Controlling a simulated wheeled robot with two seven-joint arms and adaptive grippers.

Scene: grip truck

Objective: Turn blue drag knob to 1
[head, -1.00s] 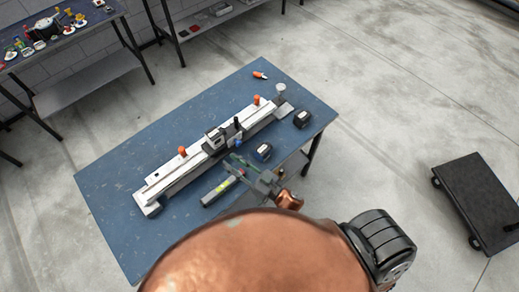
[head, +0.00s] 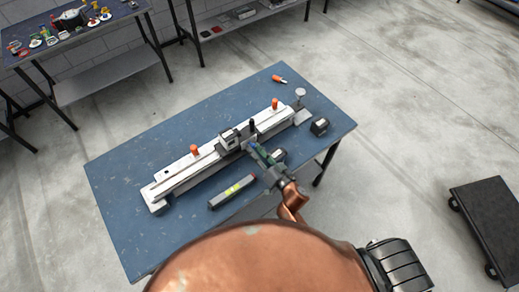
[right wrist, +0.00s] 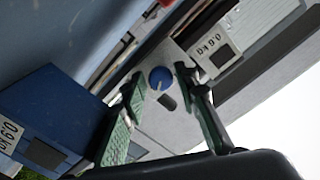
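The blue drag knob (right wrist: 160,78) is a small round knob on the grey face of a device. In the right wrist view it lies between the tips of my right gripper's two green-padded fingers, with a gap on either side. My right gripper (right wrist: 160,82) is open; whether its tips reach around the knob or stop short of it is hard to tell. In the head view my right gripper (head: 254,150) is at the front of the dark carriage (head: 230,140) on the long white rail (head: 180,176), and it hides the knob. My left gripper is not in view.
The rail lies along a blue table (head: 125,200) and has two orange knobs (head: 194,150). A grey bar (head: 232,191) lies in front. Dark blocks (head: 319,127) stand at the right, one partly behind my gripper. An orange-handled tool (head: 279,79) lies at the back.

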